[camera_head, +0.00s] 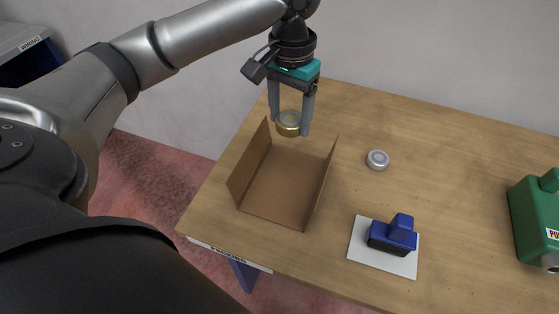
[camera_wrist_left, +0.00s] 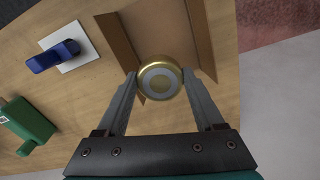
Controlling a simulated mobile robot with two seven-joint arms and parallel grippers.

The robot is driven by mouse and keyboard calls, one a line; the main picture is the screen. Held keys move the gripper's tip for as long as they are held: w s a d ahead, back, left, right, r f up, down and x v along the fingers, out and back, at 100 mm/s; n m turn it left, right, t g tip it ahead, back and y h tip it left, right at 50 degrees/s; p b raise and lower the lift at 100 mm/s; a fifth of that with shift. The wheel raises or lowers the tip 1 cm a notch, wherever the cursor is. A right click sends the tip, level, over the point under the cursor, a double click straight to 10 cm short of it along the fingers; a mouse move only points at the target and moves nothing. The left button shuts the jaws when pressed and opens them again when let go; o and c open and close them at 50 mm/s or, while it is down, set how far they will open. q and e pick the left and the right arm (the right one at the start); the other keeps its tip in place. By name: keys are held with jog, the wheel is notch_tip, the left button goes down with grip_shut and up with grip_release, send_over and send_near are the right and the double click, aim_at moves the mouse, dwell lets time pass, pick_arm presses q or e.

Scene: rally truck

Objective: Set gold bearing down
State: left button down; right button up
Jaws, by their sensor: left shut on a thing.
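The gold bearing (camera_head: 288,124) is a short gold ring with a grey face. My left gripper (camera_head: 290,128) is shut on it and holds it at the far end of the open cardboard box, seemingly above the table. In the left wrist view the gold bearing (camera_wrist_left: 160,78) sits between the two fingertips of the left gripper (camera_wrist_left: 160,84), with the box (camera_wrist_left: 200,30) behind it. The box (camera_head: 283,188) has two raised side walls and an empty floor. My right gripper is not in view.
A silver bearing (camera_head: 377,159) lies on the wooden table (camera_head: 450,150) right of the box. A blue stamp-like object (camera_head: 394,236) stands on a white pad (camera_head: 357,246) nearer the front. A green machine (camera_head: 537,215) is at the right edge. The table's back middle is clear.

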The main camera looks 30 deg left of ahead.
aim_at(285, 184)
pick_arm(q)
jog(key=f+b, duration=0.1)
jog(key=f, duration=0.5)
jog(key=f+b, duration=0.2)
jog(key=f, duration=0.5)
jog(key=f+b, duration=0.1)
jog(key=f, duration=0.5)
jog(key=shift+w+a+f+b, duration=0.1)
jog(key=shift+a+f+b, duration=0.05)
jog(key=shift+a+b, duration=0.2)
jog(key=shift+f, duration=0.25)
grip_release()
jog(key=shift+f, duration=0.15)
jog(key=shift+r, duration=0.25)
notch_tip(285, 184, up, 12)
jog(key=p, duration=0.3)
jog(key=shift+f, duration=0.1)
